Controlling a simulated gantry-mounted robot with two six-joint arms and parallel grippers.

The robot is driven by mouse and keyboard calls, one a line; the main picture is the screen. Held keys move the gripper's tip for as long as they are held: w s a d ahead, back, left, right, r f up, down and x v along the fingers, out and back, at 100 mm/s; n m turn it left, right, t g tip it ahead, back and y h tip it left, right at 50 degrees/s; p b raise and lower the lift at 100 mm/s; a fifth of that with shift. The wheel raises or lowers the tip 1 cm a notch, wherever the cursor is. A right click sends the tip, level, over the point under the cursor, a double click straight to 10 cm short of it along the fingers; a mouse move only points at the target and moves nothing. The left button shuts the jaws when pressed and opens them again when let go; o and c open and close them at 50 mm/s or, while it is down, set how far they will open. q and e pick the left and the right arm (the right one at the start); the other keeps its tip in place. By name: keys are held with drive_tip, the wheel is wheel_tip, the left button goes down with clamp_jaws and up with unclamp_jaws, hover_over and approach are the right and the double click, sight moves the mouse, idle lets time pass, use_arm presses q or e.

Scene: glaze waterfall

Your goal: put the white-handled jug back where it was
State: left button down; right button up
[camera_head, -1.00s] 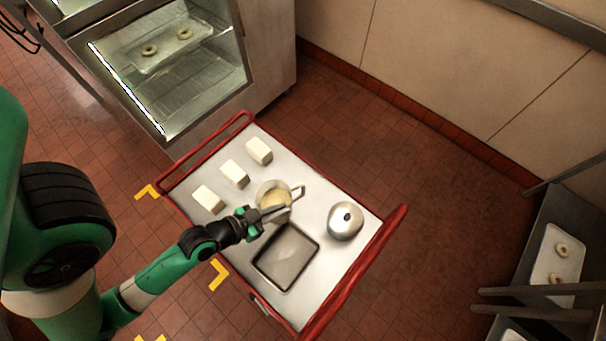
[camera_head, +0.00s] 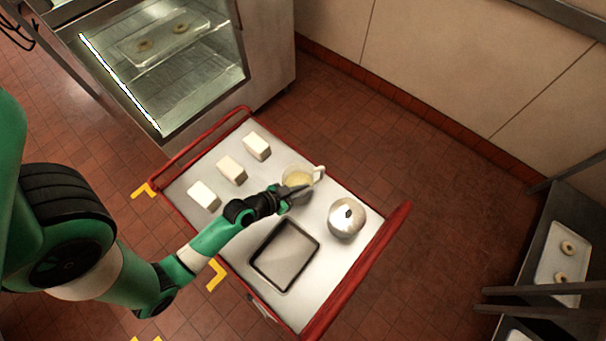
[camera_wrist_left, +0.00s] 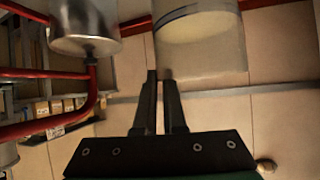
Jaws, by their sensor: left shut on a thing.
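The jug (camera_head: 296,179) is clear-sided with pale cream liquid inside, and its white handle (camera_head: 319,173) points to the upper right. It is over the far right part of the cart top (camera_head: 335,265). In the left wrist view the jug (camera_wrist_left: 205,60) is close in front of the fingers. My left gripper (camera_head: 298,194) is shut on the jug from its near side; its two fingers also show in the left wrist view (camera_wrist_left: 160,76). The exact contact is hidden, and I cannot tell whether the jug touches the cart. My right gripper is not in view.
A round steel pot (camera_head: 346,219) stands right of the jug. A dark-rimmed tray (camera_head: 285,256) lies nearer. Three white blocks (camera_head: 257,146) (camera_head: 231,170) (camera_head: 203,195) line the left side. A red rail (camera_head: 362,270) edges the cart. A glass-fronted cabinet (camera_head: 165,70) stands behind.

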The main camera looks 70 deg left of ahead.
use_arm(q)
drive_tip(key=shift+f+b, duration=0.3)
drive_tip(key=shift+f, duration=0.85)
drive_tip(key=shift+f, duration=0.15)
drive_tip(key=c, duration=1)
unclamp_jaws()
drive_tip(key=shift+s+r, duration=0.15)
drive_tip(key=shift+r, duration=0.05)
drive_tip(key=shift+v, duration=5.9)
